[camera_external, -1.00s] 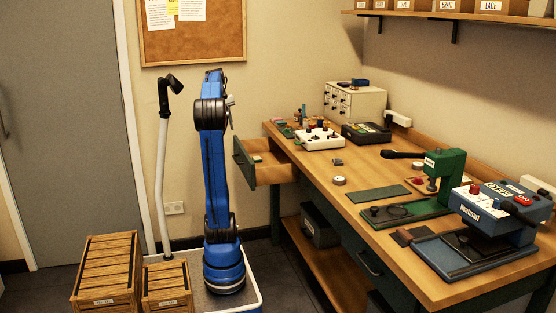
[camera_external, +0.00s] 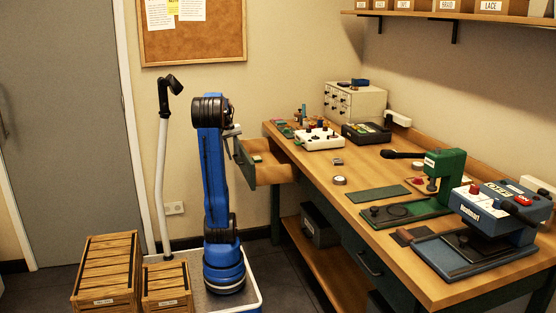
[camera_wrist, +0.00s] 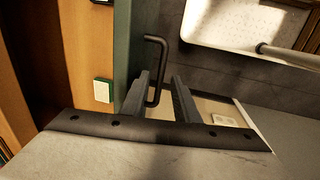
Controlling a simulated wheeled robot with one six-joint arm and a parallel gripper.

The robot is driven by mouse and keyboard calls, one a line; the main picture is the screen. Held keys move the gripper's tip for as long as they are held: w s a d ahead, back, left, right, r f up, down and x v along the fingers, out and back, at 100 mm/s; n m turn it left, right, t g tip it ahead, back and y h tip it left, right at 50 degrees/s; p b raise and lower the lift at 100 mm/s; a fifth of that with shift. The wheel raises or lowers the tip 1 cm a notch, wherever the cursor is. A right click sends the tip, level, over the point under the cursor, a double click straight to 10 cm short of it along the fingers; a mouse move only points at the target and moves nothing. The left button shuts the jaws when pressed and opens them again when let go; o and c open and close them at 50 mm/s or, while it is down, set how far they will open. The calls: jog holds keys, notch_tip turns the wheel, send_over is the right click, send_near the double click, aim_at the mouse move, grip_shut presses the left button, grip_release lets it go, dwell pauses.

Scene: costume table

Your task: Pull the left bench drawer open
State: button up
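The left bench drawer (camera_external: 248,174) stands pulled out from the far left end of the bench, with its green front and wooden inside showing. In the wrist view its green front (camera_wrist: 124,45) runs down the picture, with the black bar handle (camera_wrist: 156,42) beside it. My gripper (camera_external: 233,133) is at the drawer front in the external view. In the wrist view my gripper (camera_wrist: 162,80) has its two fingers apart, with the handle's lower part between them. Whether a finger touches the handle is unclear. The handle is not clear in the external view.
A small green-and-white item (camera_wrist: 103,90) lies in the drawer. The bench top (camera_external: 352,178) holds a white control box (camera_external: 320,139), a green press (camera_external: 446,170) and a blue machine (camera_external: 500,210). Wooden crates (camera_external: 108,270) stand at the lower left. Floor shows in front of the bench.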

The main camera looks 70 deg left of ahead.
jog(key=shift+f, duration=0.45)
grip_shut()
jog(key=shift+s, duration=2.15)
grip_release()
jog(key=shift+r, duration=0.1)
jog(key=s+r, duration=0.3)
jog(key=r, duration=1.4)
